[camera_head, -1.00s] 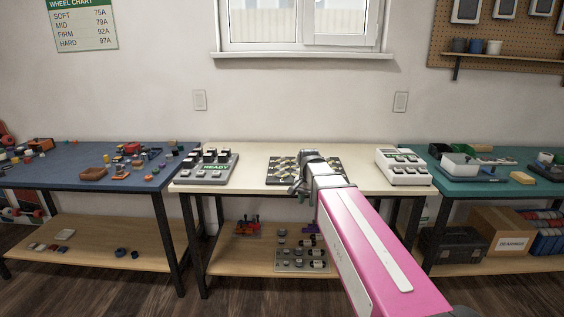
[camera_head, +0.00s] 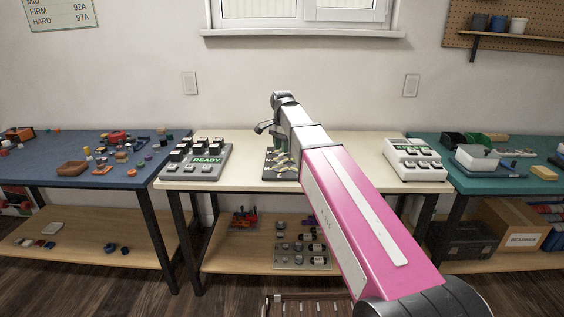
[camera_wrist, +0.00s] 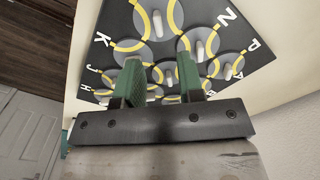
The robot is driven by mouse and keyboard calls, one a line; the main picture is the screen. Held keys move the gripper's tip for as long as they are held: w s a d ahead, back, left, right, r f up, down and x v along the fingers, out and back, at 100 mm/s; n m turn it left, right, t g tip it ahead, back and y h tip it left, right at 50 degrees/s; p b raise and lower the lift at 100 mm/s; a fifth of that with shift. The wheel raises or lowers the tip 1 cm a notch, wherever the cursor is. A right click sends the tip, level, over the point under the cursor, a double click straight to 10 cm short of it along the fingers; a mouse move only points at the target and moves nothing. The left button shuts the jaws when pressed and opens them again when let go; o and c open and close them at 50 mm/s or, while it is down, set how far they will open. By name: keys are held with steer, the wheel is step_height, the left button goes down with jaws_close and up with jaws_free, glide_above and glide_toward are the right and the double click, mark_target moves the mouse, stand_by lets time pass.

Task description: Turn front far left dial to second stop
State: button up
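The black dial board (camera_head: 270,172) lies on the cream middle table, partly hidden behind my arm. In the wrist view the board (camera_wrist: 100,62) shows several round grey dials with pale raised pointers, yellow rings and white letters. A large dial (camera_wrist: 157,22) is at the top, another (camera_wrist: 201,48) at right, and a smaller one (camera_wrist: 169,76) shows between my fingers. I cannot tell which is the front far left dial. My gripper (camera_wrist: 161,84) has its two green fingers apart, with nothing held. It is over the board; contact is not visible. In the head view my arm hides most of it (camera_head: 268,140).
A grey button box marked READY (camera_head: 207,172) stands left of the board and a white box (camera_head: 415,172) right. A blue table (camera_head: 40,170) with loose parts is at left, a teal table (camera_head: 530,185) with bins at right. A lower shelf (camera_head: 225,257) holds more parts.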

mark_target(280, 166)
step_height(280, 166, down, 7)
steer(key=shift+r, duration=0.1)
stand_by(0.3)
jaws_close()
